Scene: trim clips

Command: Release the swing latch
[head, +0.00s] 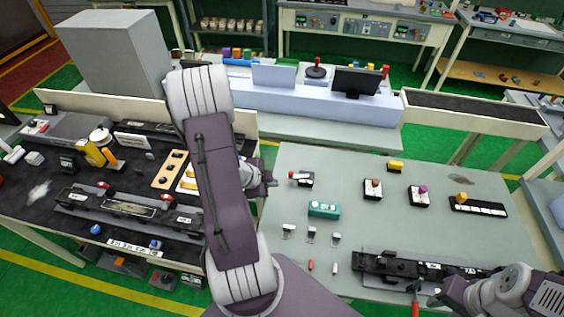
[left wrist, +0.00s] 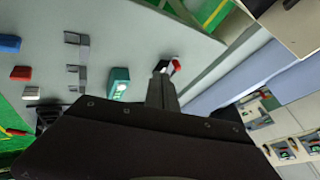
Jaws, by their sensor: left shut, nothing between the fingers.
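A small dark block with a white part and a red-tipped lever (head: 302,178), which looks like the swing latch, sits near the left edge of the grey-green table. It also shows in the left wrist view (left wrist: 176,65), just beyond the fingertips, which partly hide it. My left gripper (head: 271,183) is shut and empty, a little left of the block in the head view; in the left wrist view the closed fingers (left wrist: 161,88) point at it. I cannot tell if they touch. My right gripper (head: 452,291) is at the lower right beside a black rail fixture; its fingers are unclear.
A teal block (head: 324,209) stands close to the latch, with several small metal clips in front. A black rail fixture (head: 400,268) lies along the near edge. Blocks with coloured knobs (head: 373,189) stand to the right. The table centre is mostly clear.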

